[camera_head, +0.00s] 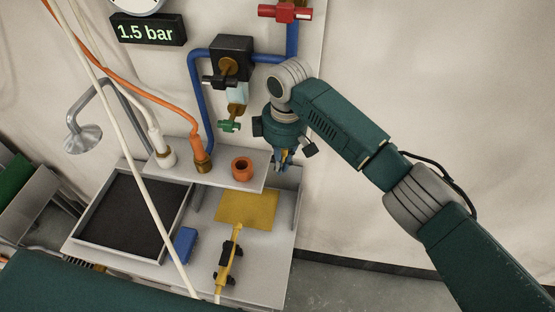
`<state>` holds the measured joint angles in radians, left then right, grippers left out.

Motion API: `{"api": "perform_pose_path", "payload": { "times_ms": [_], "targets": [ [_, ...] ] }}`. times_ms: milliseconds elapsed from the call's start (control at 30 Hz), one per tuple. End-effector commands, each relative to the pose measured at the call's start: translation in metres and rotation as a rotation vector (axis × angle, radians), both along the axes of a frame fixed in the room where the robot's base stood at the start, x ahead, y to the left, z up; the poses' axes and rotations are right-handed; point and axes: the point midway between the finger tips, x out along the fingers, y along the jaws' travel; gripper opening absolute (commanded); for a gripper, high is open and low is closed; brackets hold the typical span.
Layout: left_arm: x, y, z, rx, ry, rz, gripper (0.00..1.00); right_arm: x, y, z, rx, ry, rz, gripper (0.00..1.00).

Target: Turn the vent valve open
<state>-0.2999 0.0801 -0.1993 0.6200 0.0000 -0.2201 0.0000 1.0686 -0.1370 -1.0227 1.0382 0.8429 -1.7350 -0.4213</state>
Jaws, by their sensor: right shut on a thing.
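No label marks which one is the vent valve. A small valve with a green handle (229,126) hangs under the clear bowl of the black wall unit (232,58). A black handle (218,82) sits on that unit's front. A red-handled valve (285,12) is on the blue pipe at the top. My right gripper (283,160) points down beside the shelf's right end, to the right of and below the green handle, apart from it. It is shut on a small blue and brass-coloured thing, mostly hidden by the fingers. My left gripper is not in view.
A shelf (218,172) carries an orange ring-shaped fitting (242,169) and hose ends. Below are a black-floored tray (131,222), a blue block (185,244) and a yellow mat (252,207). A display (147,31) reads 1.5 bar. Hoses hang at left; the right wall is bare.

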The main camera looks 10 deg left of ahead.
Motion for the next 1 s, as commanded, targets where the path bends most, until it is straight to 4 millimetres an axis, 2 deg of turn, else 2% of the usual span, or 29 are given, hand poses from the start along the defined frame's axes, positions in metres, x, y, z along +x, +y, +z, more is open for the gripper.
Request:
{"api": "perform_pose_path", "payload": {
  "times_ms": [633,667,767,1000],
  "targets": [
    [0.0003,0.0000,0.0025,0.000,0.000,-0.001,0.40,0.0009,-0.0024,0.0008,-0.050,-0.004,0.001,0.00],
    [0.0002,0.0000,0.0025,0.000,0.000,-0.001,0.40,0.0009,-0.0024,0.0008,-0.050,-0.004,0.001,0.12],
    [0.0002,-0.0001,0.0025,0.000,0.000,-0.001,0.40,0.0007,-0.0025,0.0006,-0.049,-0.003,0.001,0.32],
    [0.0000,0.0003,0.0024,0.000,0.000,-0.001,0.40,0.0003,-0.0028,0.0000,-0.050,-0.001,0.001,0.33]
  ]
}}
